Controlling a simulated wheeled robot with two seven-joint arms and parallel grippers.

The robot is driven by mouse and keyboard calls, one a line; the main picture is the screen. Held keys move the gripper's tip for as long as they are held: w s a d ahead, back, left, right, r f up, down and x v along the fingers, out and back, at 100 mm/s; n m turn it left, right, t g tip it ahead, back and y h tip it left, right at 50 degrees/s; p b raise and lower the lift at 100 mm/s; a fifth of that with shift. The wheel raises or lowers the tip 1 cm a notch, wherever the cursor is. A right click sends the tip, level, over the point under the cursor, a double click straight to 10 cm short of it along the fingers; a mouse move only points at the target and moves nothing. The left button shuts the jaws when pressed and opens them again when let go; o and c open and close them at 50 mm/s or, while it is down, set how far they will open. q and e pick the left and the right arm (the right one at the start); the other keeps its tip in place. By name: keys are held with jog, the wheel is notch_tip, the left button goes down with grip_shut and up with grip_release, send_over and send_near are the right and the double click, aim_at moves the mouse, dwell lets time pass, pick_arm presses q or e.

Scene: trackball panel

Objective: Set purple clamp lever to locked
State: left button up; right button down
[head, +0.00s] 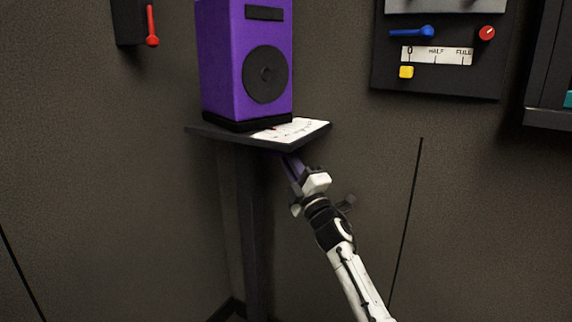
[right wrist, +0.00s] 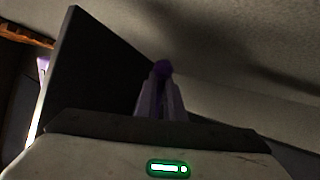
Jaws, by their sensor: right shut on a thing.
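The purple clamp lever (head: 292,164) shows in the head view below the front edge of a small dark shelf (head: 215,132). My right gripper (head: 300,176) is at the lever, just under the shelf, and is shut on it. In the right wrist view the lever's purple end (right wrist: 161,69) shows between the fingertips of my right gripper (right wrist: 161,90). A white label plate (head: 292,130) lies on the shelf, its writing too small to read. My left gripper is not in view.
A purple speaker-like box (head: 222,60) stands on the shelf. A wall panel (head: 436,82) with a blue lever (head: 412,33), a red knob (head: 486,33) and a yellow slider (head: 406,72) is at the upper right. A red lever (head: 152,40) is at the upper left. The wall below is clear.

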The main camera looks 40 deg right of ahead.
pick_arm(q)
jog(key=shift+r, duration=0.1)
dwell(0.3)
pick_arm(e)
jog(key=c, duration=1.8)
grip_release()
jog(key=shift+c, duration=0.2)
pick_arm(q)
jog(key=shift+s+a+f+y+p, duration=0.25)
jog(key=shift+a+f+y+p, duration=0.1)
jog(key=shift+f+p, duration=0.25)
pick_arm(e)
jog(key=v, duration=1)
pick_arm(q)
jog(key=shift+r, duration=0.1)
pick_arm(e)
jog(key=shift+s, duration=0.1)
